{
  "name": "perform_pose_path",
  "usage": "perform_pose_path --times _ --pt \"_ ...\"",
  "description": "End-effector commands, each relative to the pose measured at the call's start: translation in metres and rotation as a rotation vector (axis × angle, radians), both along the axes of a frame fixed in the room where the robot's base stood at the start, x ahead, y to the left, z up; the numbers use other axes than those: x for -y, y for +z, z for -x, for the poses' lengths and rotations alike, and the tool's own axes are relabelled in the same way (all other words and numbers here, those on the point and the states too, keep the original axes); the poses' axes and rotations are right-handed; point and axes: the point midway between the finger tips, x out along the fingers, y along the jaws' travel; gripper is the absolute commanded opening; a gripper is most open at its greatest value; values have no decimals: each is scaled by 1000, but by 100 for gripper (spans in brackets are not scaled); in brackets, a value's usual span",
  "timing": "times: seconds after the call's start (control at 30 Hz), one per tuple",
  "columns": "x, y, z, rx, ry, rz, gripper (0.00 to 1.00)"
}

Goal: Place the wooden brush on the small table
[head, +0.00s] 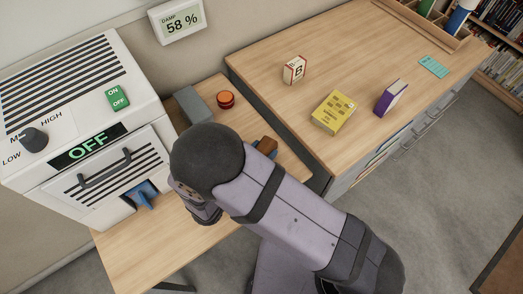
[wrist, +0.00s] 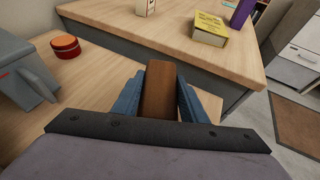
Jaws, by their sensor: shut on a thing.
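The wooden brush, a brown block (wrist: 159,88), is held between the two blue fingers of my gripper (wrist: 160,98), which is shut on it. In the head view a small brown part of the brush (head: 268,144) shows past my arm, over the right side of the small table (head: 222,228). My arm hides most of my gripper there. The small table is light wood and lower than the long cabinet beside it. Whether the brush touches the tabletop, I cannot tell.
A grey box (head: 193,104) and a round red tin (head: 226,99) stand at the small table's back. A white machine (head: 85,110) is at left.

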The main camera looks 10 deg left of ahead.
Motion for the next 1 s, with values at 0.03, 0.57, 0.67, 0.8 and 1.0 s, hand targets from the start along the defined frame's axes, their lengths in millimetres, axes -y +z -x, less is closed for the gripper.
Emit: perform_pose_path --times 0.03,0.57,0.67,0.8,1.0 --pt "0 -3 0 1 0 0 9" --pt "0 -4 0 1 0 0 9" --pt "0 -5 0 1 0 0 9" --pt "0 -8 0 1 0 0 9" --pt "0 -11 0 1 0 0 9"
